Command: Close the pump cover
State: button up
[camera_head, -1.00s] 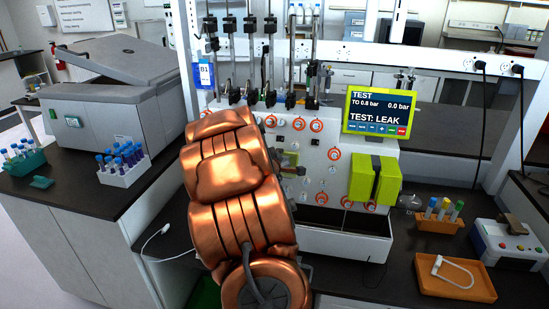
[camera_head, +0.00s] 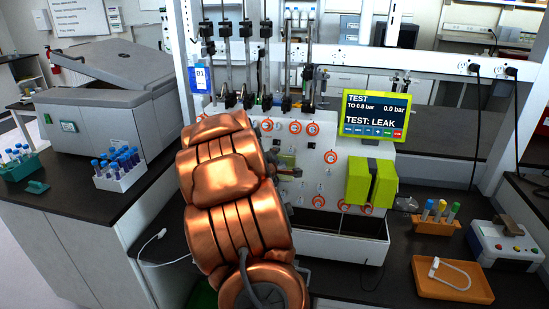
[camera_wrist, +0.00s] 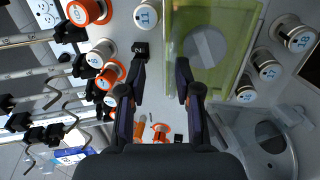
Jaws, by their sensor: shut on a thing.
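The pump cover appears as a translucent yellow-green panel (camera_wrist: 235,40) in the wrist view, with a grey round part showing through it. In the head view a small greenish part (camera_head: 287,161) beside my arm may be the same cover, mostly hidden by the arm. My gripper (camera_wrist: 160,68) reaches toward the machine's front panel. Its two dark fingers stand on either side of the cover's left edge, shut on it. The exact contact is hard to see.
The machine's white front panel (camera_head: 330,140) carries several orange-ringed ports. A lime-green box (camera_head: 371,184) and a screen reading "TEST: LEAK" (camera_head: 374,116) are at right. A white trough (camera_head: 345,246) lies below. An orange tray (camera_head: 453,284) and tube rack (camera_head: 434,227) stand right.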

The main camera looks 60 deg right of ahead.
jog(key=shift+r, duration=0.1)
dwell(0.3)
jog(key=v, duration=0.7)
jog(key=shift+a, duration=0.2)
jog(key=shift+s, duration=0.1)
dwell(0.4)
